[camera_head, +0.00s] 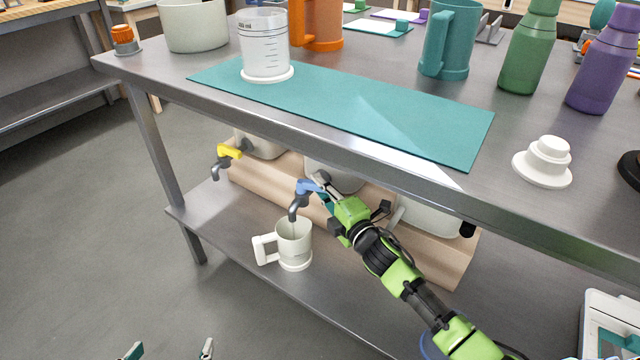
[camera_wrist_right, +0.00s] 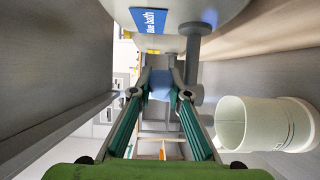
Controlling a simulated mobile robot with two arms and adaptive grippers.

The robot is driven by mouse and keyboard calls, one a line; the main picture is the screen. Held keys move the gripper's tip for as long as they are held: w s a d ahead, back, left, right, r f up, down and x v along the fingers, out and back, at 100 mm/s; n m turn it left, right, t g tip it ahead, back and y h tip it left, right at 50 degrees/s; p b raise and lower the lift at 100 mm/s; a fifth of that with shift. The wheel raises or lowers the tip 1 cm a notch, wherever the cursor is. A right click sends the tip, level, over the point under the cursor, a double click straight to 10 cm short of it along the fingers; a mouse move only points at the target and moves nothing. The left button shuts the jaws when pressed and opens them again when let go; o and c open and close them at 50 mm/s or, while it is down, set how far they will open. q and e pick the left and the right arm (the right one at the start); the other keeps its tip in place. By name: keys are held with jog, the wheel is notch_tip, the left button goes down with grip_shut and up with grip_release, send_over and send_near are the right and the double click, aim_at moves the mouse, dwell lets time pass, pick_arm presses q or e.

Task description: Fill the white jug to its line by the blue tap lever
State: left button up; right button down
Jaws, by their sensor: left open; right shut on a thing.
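The white jug (camera_head: 296,246) stands upright on the lower shelf, handle to the left, under the spout of the blue-lever tap (camera_head: 294,212). It also shows in the wrist view (camera_wrist_right: 245,123), where its mouth faces left. Its fill line and liquid level cannot be made out, and I cannot tell whether liquid is running. My right gripper (camera_head: 319,188) is shut on the blue tap lever (camera_head: 305,186); the lever also shows between the fingers in the wrist view (camera_wrist_right: 160,84). My left gripper (camera_head: 170,351) is open and empty at the bottom edge, away from the bench.
A container labelled "Blue bath" (camera_wrist_right: 150,20) bears the tap. A yellow-lever tap (camera_head: 228,153) is to its left. Above, the bench top holds a teal mat (camera_head: 400,118), a clear graduated beaker (camera_head: 265,45), bottles and a white stopper (camera_head: 545,160). The bench edge overhangs the taps.

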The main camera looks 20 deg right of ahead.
jog(key=c, duration=1.9)
grip_release()
jog(key=shift+a, duration=0.15)
jog(key=v, duration=1.2)
